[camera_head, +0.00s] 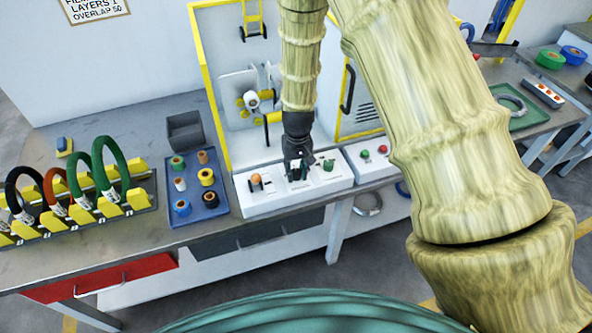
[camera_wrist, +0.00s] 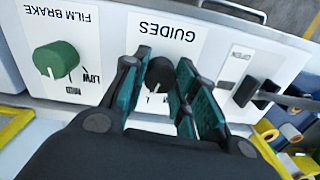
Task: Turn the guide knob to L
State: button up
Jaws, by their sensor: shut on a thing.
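The guide knob (camera_wrist: 159,73) is a small black knob under an upside-down "GUIDES" label in the wrist view. My gripper (camera_wrist: 157,84) has its teal-padded fingers on both sides of it and is shut on it. A pale pointer mark shows on the knob, with partly hidden letters around it; I cannot tell which letter it points to. In the head view, my gripper (camera_head: 298,168) reaches down to the middle of the white control panel (camera_head: 262,205) and hides most of the knob.
A green film brake knob (camera_wrist: 56,60) is beside the guide knob, and a black lever (camera_wrist: 246,92) is on its other side. A blue tray (camera_head: 199,217) of tape rolls and a rack with coils (camera_head: 105,165) stand left on the grey table. A second button panel (camera_head: 372,167) is close right.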

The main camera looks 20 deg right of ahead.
aim_at(297, 171)
jog(key=o, duration=1.1)
jog(key=shift+w, duration=0.1)
jog(key=shift+c, duration=0.2)
notch_tip(297, 171, up, 12)
jog(key=shift+d, duration=0.15)
